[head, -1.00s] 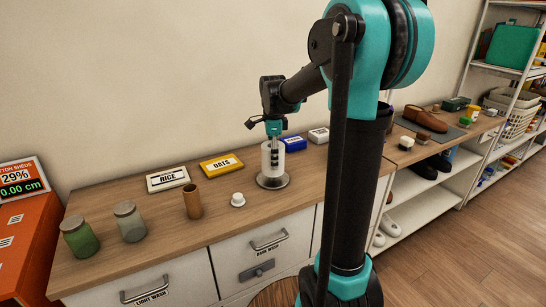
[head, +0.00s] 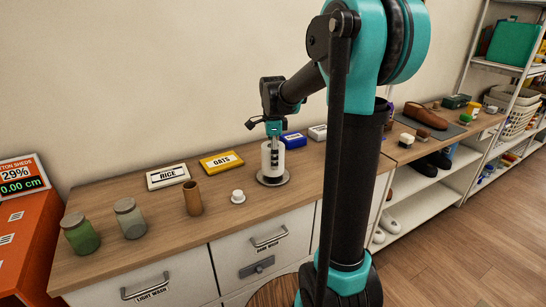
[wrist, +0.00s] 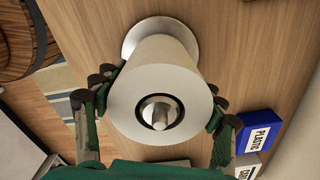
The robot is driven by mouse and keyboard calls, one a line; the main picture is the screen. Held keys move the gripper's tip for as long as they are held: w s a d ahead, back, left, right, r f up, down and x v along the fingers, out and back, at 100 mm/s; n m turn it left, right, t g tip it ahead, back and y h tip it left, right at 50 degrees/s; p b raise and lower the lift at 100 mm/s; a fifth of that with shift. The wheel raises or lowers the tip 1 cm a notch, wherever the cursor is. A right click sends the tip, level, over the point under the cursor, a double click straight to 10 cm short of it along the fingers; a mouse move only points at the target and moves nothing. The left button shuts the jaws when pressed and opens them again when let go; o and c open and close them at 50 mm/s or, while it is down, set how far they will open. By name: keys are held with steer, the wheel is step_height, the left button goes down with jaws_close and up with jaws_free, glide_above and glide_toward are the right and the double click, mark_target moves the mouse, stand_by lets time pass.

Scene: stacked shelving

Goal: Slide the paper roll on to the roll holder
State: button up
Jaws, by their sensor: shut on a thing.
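The white paper roll (head: 270,158) stands upright around the post of the roll holder, whose round metal base (head: 273,181) rests on the wooden counter. In the wrist view the post's end (wrist: 159,114) shows inside the core of the roll (wrist: 165,68). The holder's base (wrist: 135,32) shows past the roll's far end. My gripper (wrist: 163,98) is shut on the roll, with fingers on both sides of it. The head view shows my gripper (head: 273,138) above and around the roll's top. I cannot tell whether the roll's bottom touches the base.
A small white knob-like piece (head: 238,197) and a brown cylinder (head: 193,199) stand left of the holder. RICE (head: 167,177) and OATS (head: 221,162) boxes lie behind. A blue box (head: 294,140) lies close right. Two jars (head: 80,234) stand at the left end. The counter front is clear.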

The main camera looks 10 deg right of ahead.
steer(key=shift+f, duration=0.95)
stand_by(0.6)
stand_by(0.9)
steer(key=o, duration=0.6)
steer(key=shift+r, duration=0.15)
steer(key=shift+r, duration=8.2)
